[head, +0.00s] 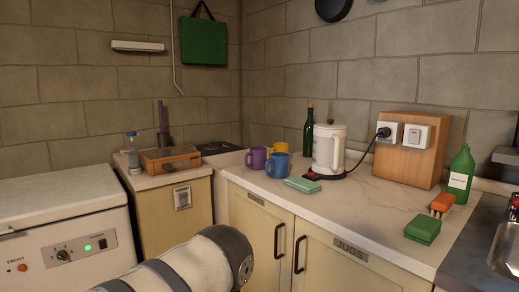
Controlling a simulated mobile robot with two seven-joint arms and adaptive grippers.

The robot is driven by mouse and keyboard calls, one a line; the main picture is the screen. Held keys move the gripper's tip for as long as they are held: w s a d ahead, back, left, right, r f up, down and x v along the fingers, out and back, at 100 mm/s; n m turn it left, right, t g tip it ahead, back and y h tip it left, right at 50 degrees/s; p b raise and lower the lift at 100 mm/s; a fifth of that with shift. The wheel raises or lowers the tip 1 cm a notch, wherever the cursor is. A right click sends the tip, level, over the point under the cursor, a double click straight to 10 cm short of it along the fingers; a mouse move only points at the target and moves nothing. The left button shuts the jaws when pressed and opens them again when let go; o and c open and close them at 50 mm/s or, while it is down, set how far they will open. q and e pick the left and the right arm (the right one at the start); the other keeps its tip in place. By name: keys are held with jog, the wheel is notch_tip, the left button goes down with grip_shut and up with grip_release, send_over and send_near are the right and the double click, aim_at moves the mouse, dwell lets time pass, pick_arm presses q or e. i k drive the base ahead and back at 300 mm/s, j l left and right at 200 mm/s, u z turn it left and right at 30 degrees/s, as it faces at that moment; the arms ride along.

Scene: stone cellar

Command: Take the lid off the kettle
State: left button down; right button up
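The handle is on the kettle's right side. A pale arm link of mine with dark bands crosses the bottom middle of the head view, well in front of the kettle. Neither of my grippers shows in this view.
Purple, yellow and blue mugs (277,167) and a dark bottle (308,130) stand left of the kettle. A green cloth or sponge (302,185) lies in front. A black cord runs right to a socket on a wooden block (411,148). The countertop's middle (360,205) is clear.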

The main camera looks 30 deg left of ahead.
aim_at(330, 125)
jog(key=u, duration=0.5)
jog(key=i+j+z, duration=0.15)
jog(key=j+z, duration=0.6)
jog(key=j, duration=0.2)
jog(key=j+z, duration=0.35)
jog(key=j, duration=0.15)
